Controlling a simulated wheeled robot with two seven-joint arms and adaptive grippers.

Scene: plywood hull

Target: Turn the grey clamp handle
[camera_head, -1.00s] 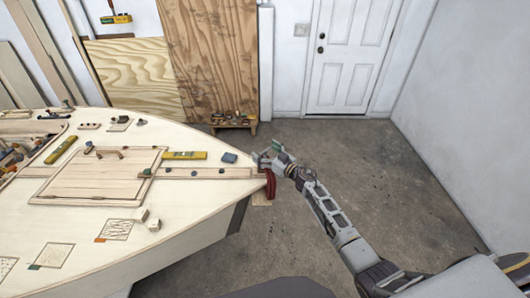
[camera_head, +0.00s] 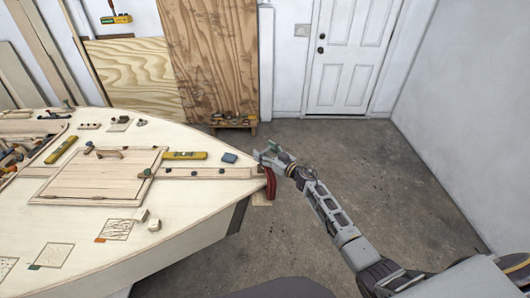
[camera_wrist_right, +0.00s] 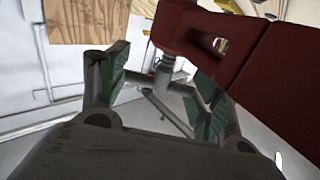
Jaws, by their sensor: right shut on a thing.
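A red clamp (camera_head: 270,184) hangs at the pointed end of the plywood hull, and its red body (camera_wrist_right: 190,35) fills the upper right of the right wrist view. Its grey handle (camera_wrist_right: 162,84), a crossbar on a short threaded screw, lies between the green-padded fingers of my right gripper (camera_wrist_right: 160,92). My right gripper is shut on this handle. In the head view my right gripper (camera_head: 268,155) is just beyond the hull's tip, close to the clamp, and the handle is too small to make out. My left gripper is not in view.
The hull deck (camera_head: 200,195) carries a hatch panel (camera_head: 95,176), yellow levels (camera_head: 185,155) and small blocks. A low wooden stool (camera_head: 234,121) stands by the back wall. The concrete floor (camera_head: 420,190) to the right is clear up to the white door (camera_head: 345,60).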

